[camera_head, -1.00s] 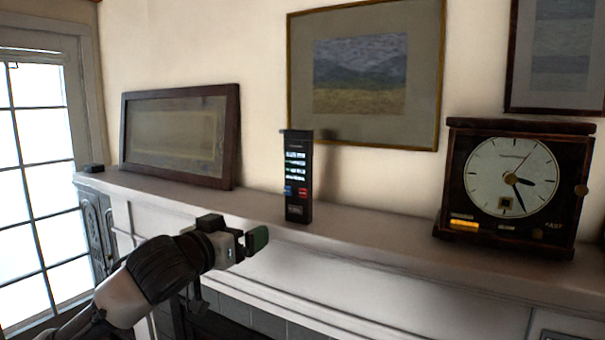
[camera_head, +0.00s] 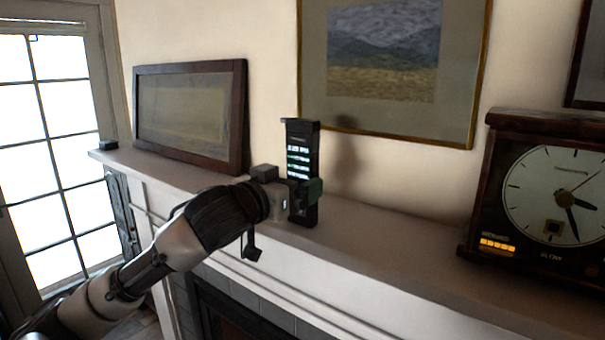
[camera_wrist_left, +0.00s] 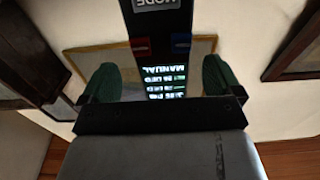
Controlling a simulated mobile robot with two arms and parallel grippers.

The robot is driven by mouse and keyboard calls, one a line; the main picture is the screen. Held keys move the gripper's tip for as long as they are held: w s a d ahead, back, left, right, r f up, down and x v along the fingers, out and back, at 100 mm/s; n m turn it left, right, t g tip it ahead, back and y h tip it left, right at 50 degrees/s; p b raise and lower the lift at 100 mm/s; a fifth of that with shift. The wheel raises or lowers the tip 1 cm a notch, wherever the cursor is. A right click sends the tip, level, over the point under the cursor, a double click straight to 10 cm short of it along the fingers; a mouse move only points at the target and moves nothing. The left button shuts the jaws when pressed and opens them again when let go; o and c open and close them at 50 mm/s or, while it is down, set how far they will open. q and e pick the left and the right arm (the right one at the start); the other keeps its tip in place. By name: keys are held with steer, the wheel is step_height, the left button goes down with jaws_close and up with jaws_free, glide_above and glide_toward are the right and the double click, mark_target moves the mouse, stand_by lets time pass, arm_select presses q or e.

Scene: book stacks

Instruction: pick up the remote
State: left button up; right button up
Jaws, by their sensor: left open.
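The remote (camera_head: 299,150) is a black upright device with a lit display, standing on the mantel shelf in the head view. My left gripper (camera_head: 306,192) is at its lower half, and hides part of it. In the left wrist view the remote (camera_wrist_left: 160,50) lies between the two green fingertips, with gaps on both sides. My left gripper (camera_wrist_left: 160,80) is open there and not closed on it. My right gripper is not in view.
The mantel shelf (camera_head: 390,235) runs along the wall. A dark framed picture (camera_head: 190,115) leans at the left of the remote, and a clock (camera_head: 545,195) stands at the right. A gold-framed picture (camera_head: 385,60) hangs behind. Bare shelf lies between remote and clock.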

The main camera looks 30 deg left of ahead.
mark_target(298, 180)
arm_select(q)
steer(key=shift+w, duration=0.35)
steer(key=w+p, duration=0.3)
steer(key=w, duration=0.1)
steer(key=shift+w+d+f+p, duration=0.1)
steer(key=shift+w+d+p, duration=0.1)
steer(key=shift+p, duration=0.15)
steer(key=shift+w+f, duration=0.15)
steer(key=shift+w, duration=0.25)
steer(key=shift+d, duration=0.1)
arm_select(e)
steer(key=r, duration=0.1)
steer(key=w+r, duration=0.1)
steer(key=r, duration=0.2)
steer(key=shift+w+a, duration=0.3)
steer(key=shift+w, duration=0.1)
arm_select(q)
steer(key=c, duration=1.1)
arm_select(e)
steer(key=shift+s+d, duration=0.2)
